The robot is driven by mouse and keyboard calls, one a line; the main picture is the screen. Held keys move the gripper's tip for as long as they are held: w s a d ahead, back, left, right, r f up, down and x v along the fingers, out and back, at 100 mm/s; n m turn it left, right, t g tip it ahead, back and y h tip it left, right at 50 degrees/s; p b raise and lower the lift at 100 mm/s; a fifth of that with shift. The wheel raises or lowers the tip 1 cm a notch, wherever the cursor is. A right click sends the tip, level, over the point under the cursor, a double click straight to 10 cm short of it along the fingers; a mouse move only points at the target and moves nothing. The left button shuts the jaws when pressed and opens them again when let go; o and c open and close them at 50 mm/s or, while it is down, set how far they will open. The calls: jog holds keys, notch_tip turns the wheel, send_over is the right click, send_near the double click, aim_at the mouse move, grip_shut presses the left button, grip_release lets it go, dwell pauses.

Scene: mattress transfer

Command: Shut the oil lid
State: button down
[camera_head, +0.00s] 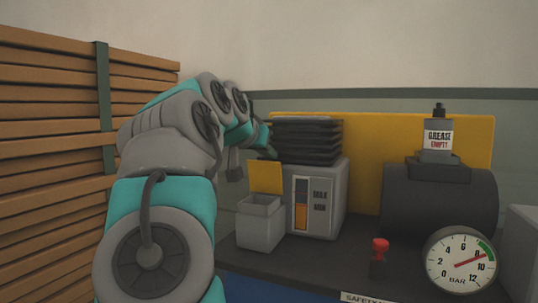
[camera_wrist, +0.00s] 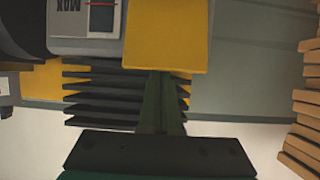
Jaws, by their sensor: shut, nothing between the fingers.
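The yellow oil lid (camera_head: 266,177) stands upright, open, at the back edge of the small grey oil box (camera_head: 260,222) in the head view. In the wrist view the lid (camera_wrist: 167,35) fills the top middle, and the scene appears upside down. My gripper (camera_wrist: 162,76) is shut and empty, its narrow dark fingers reaching the lid's edge. The fingertips seem to end at or behind that edge; I cannot tell if they touch it. In the head view my arm comes from the left and bends over behind the lid, and the fingers are hard to make out.
A grey unit with a gauge window (camera_head: 317,202) stands right of the box, topped by a black finned stack (camera_head: 307,140). Further right are a red knob (camera_head: 380,245), a dark tank (camera_head: 470,195), a grease bottle (camera_head: 438,135) and a pressure dial (camera_head: 460,262). Wooden slats (camera_head: 45,150) fill the left.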

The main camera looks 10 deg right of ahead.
jog(key=shift+s+a+t+h+b, duration=0.15)
jog(key=shift+t+h+b, duration=0.25)
jog(key=shift+t+b, duration=0.15)
dwell(0.4)
